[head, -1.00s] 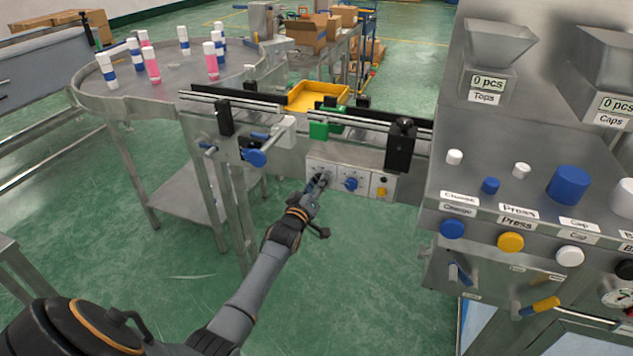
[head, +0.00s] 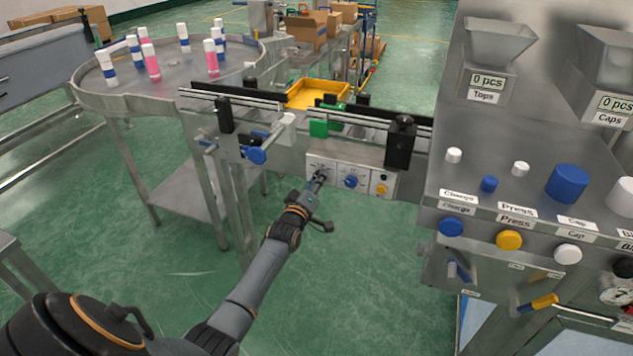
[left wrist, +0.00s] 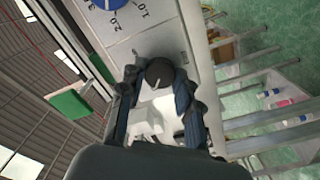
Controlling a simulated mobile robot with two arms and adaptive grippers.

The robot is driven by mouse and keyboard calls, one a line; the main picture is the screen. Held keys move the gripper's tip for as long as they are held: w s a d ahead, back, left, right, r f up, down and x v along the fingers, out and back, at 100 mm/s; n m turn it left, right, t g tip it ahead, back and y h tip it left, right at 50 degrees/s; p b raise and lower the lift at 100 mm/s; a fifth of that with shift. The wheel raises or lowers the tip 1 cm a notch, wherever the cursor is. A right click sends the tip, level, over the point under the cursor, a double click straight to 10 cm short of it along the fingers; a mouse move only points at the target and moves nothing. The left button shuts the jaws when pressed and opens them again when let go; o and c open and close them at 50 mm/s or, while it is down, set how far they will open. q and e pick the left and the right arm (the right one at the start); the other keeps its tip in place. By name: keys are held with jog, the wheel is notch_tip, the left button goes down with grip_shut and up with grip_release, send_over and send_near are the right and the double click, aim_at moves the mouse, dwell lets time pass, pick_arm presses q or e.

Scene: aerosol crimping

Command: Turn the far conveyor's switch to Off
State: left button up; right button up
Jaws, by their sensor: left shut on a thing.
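The conveyor's switch is a small dark round knob (left wrist: 160,71) with a white pointer line, on the light control panel (head: 335,168). In the left wrist view the knob sits between my fingertips, and the pointer aims toward the lower left of that picture. My left gripper (head: 319,180) is shut on the knob, one finger on each side; it also shows in the left wrist view (left wrist: 157,80). In the head view the gripper hides most of the knob. I cannot read any switch label. My right gripper is not in view.
A blue dial (head: 351,182) and a yellow button (head: 382,189) sit right of the switch. A blue-handled clamp (head: 255,155) projects at the left. The crimping machine (head: 435,225) stands close on the right. A round table (head: 160,95) holds several bottles.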

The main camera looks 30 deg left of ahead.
pick_arm(q)
jog(key=o, duration=1.2)
jog(key=shift+c, duration=0.2)
jog(key=v, duration=1.2)
jog(key=shift+f, duration=0.1)
jog(key=s+d+f+m+g+h, duration=0.1)
jog(key=s+d+f+m+g, duration=0.3)
jog(key=f, duration=0.8)
jog(key=s+d+f+m+g+h, duration=0.1)
jog(key=s+d+f+g+h, duration=0.15)
jog(key=s+f, duration=0.65)
jog(key=s+d+f+m+g, duration=0.2)
jog(key=s+d+f+m, duration=0.15)
jog(key=f, duration=1.05)
jog(key=s+d+f+m+g, duration=0.2)
jog(key=s+f, duration=0.3)
jog(key=s, duration=0.5)
jog(key=s+d+f+m+g, duration=0.2)
jog(key=s+f, duration=0.3)
jog(key=s, duration=0.6)
jog(key=s+d+f+m+g, duration=0.2)
jog(key=s+f+m+g, duration=0.1)
jog(key=s, duration=0.8)
notch_tip(320, 180, down, 2)
jog(key=shift+s+f+g+h, duration=0.1)
jog(key=shift+s+g+h, duration=0.1)
jog(key=shift+g+h, duration=0.25)
